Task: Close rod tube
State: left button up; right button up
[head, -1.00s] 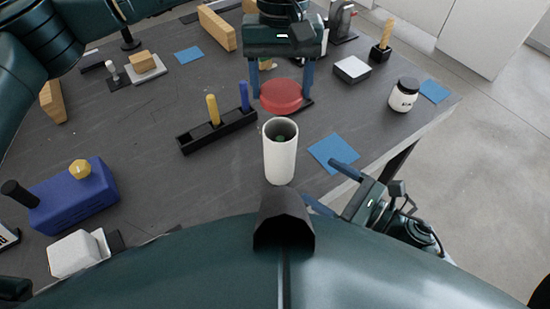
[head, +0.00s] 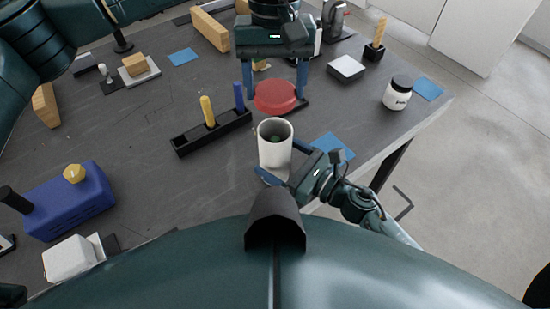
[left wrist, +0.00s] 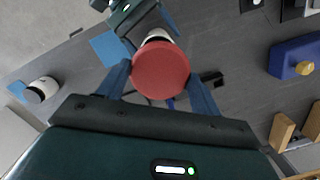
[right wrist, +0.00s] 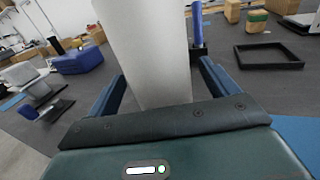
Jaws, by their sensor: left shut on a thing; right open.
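The white tube (head: 273,152) stands upright on the table near its front edge, its open top facing up with something green inside. My right gripper (head: 280,162) is open, with its fingers on either side of the tube; the tube (right wrist: 158,50) rises between the fingers in the right wrist view. My left gripper (head: 275,92) is shut on the red round lid (head: 275,97) and holds it behind the tube, apart from it. In the left wrist view the red lid (left wrist: 160,70) covers part of the white tube.
A black rack (head: 212,133) with a yellow and a blue rod lies left of the tube. A blue box (head: 70,202) is at the left. A white jar (head: 397,94) with a black cap stands at the right. A blue mat (head: 334,147) lies right of the tube.

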jog(key=shift+w+a, duration=0.3)
jog(key=shift+a, duration=0.1)
jog(key=shift+c, duration=0.6)
jog(key=c, duration=1.3)
pick_arm(q)
jog(key=shift+f, duration=2.5)
pick_arm(e)
jog(key=shift+c, duration=0.3)
